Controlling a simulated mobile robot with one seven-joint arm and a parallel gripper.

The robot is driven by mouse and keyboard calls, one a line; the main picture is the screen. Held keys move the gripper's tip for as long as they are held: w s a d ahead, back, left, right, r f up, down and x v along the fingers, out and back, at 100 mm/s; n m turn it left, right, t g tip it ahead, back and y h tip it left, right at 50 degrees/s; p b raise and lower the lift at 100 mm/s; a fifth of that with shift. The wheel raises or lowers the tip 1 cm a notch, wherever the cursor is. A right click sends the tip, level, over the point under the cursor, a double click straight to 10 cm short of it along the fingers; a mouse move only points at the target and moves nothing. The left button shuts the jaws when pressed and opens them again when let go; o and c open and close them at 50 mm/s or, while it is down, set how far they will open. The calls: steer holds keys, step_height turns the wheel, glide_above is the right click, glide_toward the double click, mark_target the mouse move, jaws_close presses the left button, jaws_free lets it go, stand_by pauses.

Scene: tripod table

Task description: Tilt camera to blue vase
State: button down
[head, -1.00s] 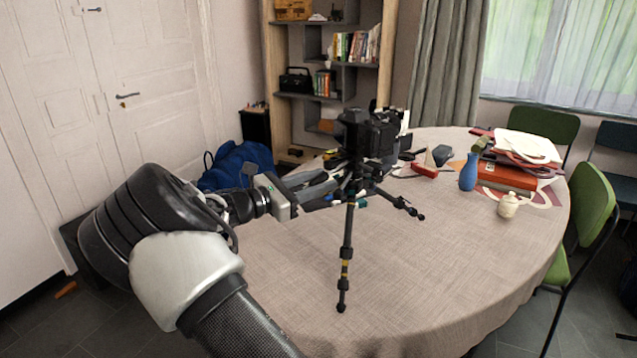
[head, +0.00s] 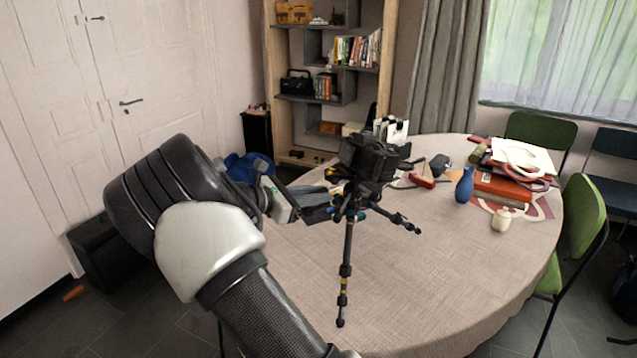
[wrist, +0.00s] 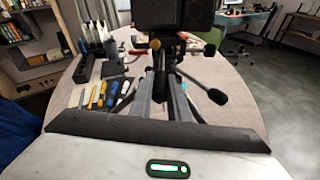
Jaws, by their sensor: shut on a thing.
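The black camera (head: 372,160) sits on top of the black tripod (head: 346,268), tilted down to the right. The tripod stands on the round table (head: 430,270). The blue vase (head: 465,185) stands upright to the right of the camera, apart from it. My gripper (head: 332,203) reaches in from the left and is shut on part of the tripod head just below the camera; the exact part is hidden. In the wrist view, my gripper (wrist: 165,85) points at the tripod head, with the camera's dark underside (wrist: 173,18) above it.
A red book (head: 500,187) with papers and a small cream jar (head: 501,219) lie right of the vase. Several tools (wrist: 100,94) lie left of the gripper in the wrist view. Green chairs (head: 585,215) stand at the right.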

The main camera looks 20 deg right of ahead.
step_height(320, 180, up, 2)
steer(key=y+p, duration=0.1)
steer(key=p, duration=0.2)
steer(key=shift+r, duration=0.15)
steer(key=shift+r+g+y+p, duration=0.1)
steer(key=shift+g+y+p, duration=0.3)
steer(key=shift+y+p, duration=0.45)
steer(key=c, duration=1.7)
jaws_free()
steer(key=shift+o, duration=0.2)
steer(key=p+v, duration=0.1)
steer(key=v, duration=1.6)
steer(key=shift+a, duration=0.3)
